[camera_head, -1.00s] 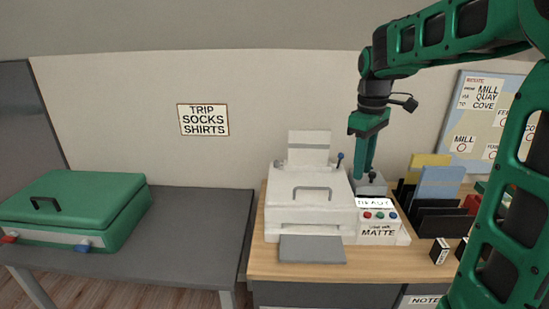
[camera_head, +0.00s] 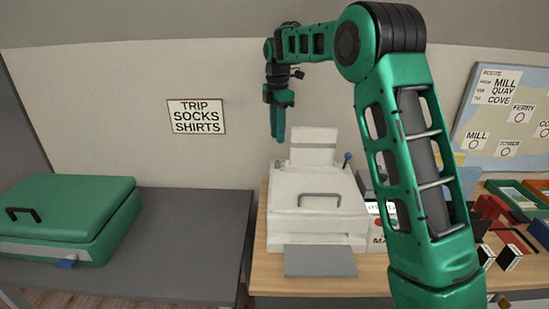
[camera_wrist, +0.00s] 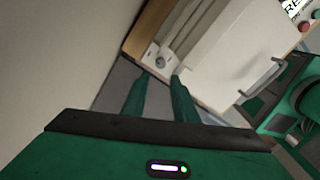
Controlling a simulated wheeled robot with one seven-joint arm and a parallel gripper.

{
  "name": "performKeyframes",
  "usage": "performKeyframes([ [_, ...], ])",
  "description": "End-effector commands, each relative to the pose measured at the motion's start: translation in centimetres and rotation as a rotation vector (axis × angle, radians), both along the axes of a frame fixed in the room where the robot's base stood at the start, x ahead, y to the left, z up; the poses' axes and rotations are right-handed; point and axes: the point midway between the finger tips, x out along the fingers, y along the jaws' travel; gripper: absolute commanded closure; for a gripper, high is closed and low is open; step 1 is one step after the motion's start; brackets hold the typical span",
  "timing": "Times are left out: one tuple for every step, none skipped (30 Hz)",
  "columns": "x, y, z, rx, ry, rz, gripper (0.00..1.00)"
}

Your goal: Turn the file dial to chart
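A white printer (camera_head: 318,208) stands on the wooden desk, with a handle on its lid. In the wrist view, a small round knob (camera_wrist: 160,60) sits at one back corner of the printer; I cannot read any marks on it. A blue-topped lever (camera_head: 347,158) stands at the printer's back right. The printer's display (camera_head: 376,208) is mostly hidden by my arm, and its text cannot be read surely. My gripper (camera_head: 278,138) points down above the printer's back left. In the wrist view its fingers (camera_wrist: 161,82) are apart, with nothing between them, short of the knob.
A paper support (camera_head: 313,148) rises at the printer's back. A grey tray (camera_head: 320,261) juts out in front. Dark stands (camera_head: 488,208) and small boxes are at right. A green suitcase (camera_head: 72,207) lies on the grey table (camera_head: 190,235) at left, which has clear room.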

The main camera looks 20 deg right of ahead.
Motion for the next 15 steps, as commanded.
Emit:
performKeyframes([
  [0.0,0.0,-0.3,0.000,0.001,0.002,0.74],
  [-0.1,0.0,-0.5,0.001,0.002,0.002,0.74],
  [-0.1,0.0,-0.9,0.001,0.002,0.002,0.74],
  [-0.1,0.0,-1.3,0.001,0.002,0.002,0.74],
  [-0.1,0.0,-1.7,0.001,0.002,0.002,0.74],
  [-0.1,0.0,-2.4,0.001,0.003,0.001,0.74],
  [-0.2,-0.1,-2.9,0.000,0.003,0.000,0.74],
  [-0.2,-0.1,-3.5,0.000,0.003,-0.001,0.74],
  [-0.2,-0.1,-4.2,0.000,0.003,-0.001,0.74],
  [-0.2,-0.1,-4.8,0.000,0.004,-0.001,0.74],
  [-0.2,-0.1,-5.3,0.000,0.004,-0.001,0.74],
  [-0.2,-0.2,-6.1,0.000,0.003,-0.001,0.74],
  [-0.2,-0.2,-6.6,0.000,0.004,-0.002,0.74],
  [-0.2,-0.2,-7.0,-0.001,0.003,-0.002,0.74],
  [-0.2,-0.2,-7.6,0.000,0.002,-0.002,0.74],
])
